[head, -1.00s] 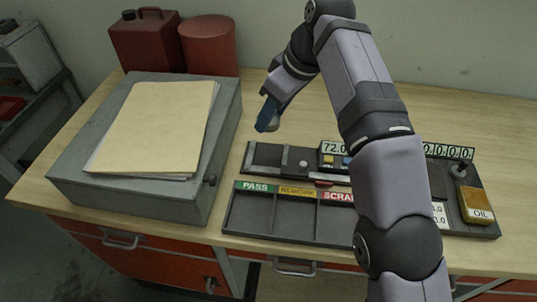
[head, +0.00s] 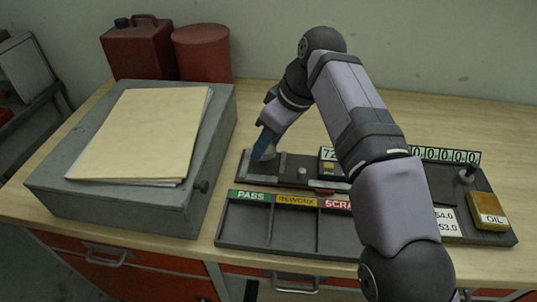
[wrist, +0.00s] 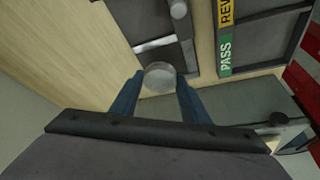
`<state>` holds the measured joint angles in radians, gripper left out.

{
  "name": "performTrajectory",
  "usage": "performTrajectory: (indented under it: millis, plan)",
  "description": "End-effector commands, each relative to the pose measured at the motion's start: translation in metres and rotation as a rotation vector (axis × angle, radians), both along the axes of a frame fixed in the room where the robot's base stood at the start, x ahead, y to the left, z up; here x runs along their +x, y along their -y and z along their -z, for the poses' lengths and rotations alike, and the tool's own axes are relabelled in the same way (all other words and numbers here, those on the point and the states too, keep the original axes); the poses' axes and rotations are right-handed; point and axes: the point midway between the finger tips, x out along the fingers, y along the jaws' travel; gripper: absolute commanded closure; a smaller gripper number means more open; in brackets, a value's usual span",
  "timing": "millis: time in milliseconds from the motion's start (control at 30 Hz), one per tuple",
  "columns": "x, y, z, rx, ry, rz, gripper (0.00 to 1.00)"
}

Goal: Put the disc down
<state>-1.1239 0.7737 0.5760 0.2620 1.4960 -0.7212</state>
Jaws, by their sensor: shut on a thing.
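My gripper (head: 263,147) is at the left end of the dark instrument strip (head: 283,167), its blue fingers pointing down. In the wrist view the two blue fingers of my gripper (wrist: 158,90) are shut on a round grey metal disc (wrist: 160,77). A bit of the disc (head: 269,152) shows beside the fingers in the head view. It is at or just above the strip's left end; I cannot tell whether it touches. The sorting tray (head: 223,222), with PASS, REWORK and SCRAP labels, lies in front of the strip; its compartments in view look empty.
A grey metal box (head: 130,210) with papers (head: 140,135) on top stands close on the left. A small round knob (head: 303,171) sits on the strip. A digital display (head: 445,155) and an OIL block (head: 487,211) are on the right. Bare bench lies behind.

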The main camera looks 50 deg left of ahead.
Motion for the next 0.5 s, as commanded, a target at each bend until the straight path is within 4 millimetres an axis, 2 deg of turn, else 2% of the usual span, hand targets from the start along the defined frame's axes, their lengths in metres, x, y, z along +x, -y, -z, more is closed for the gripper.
performTrajectory:
  millis: [33, 200, 500]
  plan:
    - [0.0, 0.001, 0.01, 0.0, -0.001, 0.0, 0.97]
    - [0.0, 0.0, 0.028, 0.0, -0.001, 0.0, 0.97]
    - [0.0, 0.0, 0.03, 0.002, 0.0, 0.0, 0.97]
